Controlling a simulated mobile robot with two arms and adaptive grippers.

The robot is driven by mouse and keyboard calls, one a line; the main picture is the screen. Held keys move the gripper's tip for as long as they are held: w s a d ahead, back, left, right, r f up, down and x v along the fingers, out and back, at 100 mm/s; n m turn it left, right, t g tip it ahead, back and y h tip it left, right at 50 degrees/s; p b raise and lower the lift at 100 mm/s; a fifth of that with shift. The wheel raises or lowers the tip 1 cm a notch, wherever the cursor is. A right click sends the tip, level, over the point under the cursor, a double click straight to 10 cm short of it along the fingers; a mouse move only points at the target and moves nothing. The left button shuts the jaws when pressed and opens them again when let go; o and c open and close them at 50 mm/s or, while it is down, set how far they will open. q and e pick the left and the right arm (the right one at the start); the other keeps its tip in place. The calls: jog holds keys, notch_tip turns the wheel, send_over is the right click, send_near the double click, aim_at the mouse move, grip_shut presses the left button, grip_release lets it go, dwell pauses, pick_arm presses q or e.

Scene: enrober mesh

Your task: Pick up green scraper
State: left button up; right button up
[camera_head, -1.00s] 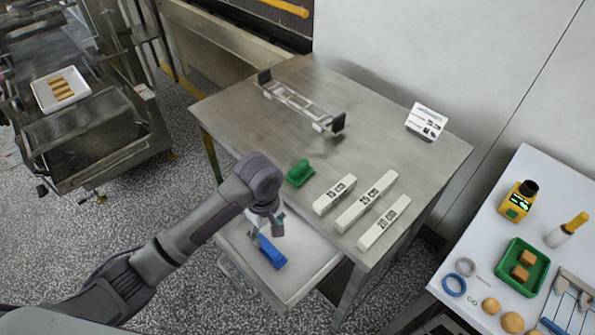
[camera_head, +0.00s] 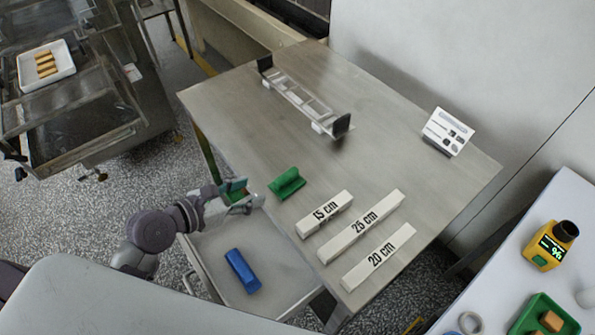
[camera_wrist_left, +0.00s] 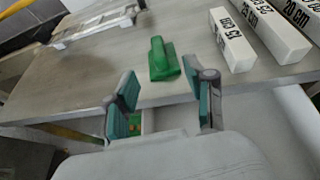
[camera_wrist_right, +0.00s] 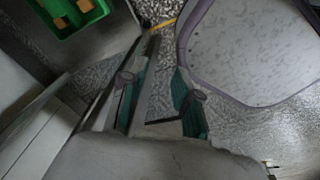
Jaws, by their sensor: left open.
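The green scraper (camera_head: 287,183) lies on the steel table (camera_head: 240,110) near its front left edge. It also shows in the left wrist view (camera_wrist_left: 163,60), ahead of my left gripper and between the lines of its fingers. My left gripper (camera_head: 238,192) is open and empty, just short of the table edge and to the left of the scraper; its spread fingers show in the left wrist view (camera_wrist_left: 165,105). My right gripper (camera_wrist_right: 160,105) shows only in its own wrist view, with its fingers apart and nothing between them, over the floor.
An open drawer (camera_head: 282,298) below the table holds a blue scraper (camera_head: 242,271). White blocks marked 15 cm (camera_head: 325,214), 25 cm (camera_head: 361,227) and 20 cm (camera_head: 378,257) lie right of the green scraper. A metal frame (camera_head: 302,102) and a sign (camera_head: 447,132) stand farther back.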

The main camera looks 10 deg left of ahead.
aim_at(281, 178)
pick_arm(q)
jog(key=x, duration=0.4)
jog(key=shift+r, duration=0.15)
jog(key=x, duration=0.3)
jog(key=shift+p, duration=0.35)
jog(key=shift+w+d+f, duration=0.25)
jog(key=shift+w+f, duration=0.1)
jog(key=shift+w, duration=0.05)
jog(key=shift+w+d+f, duration=0.1)
jog(key=shift+w, duration=0.15)
jog(key=x, duration=0.4)
jog(key=shift+w+f, duration=0.2)
jog(key=shift+w, duration=0.05)
pick_arm(e)
jog(key=shift+g, duration=0.3)
jog(key=s, duration=0.1)
jog(key=s+a, duration=0.1)
jog(key=s+r, duration=0.1)
jog(key=s, duration=0.1)
jog(key=shift+s+a, duration=0.1)
jog(key=shift+a, duration=0.2)
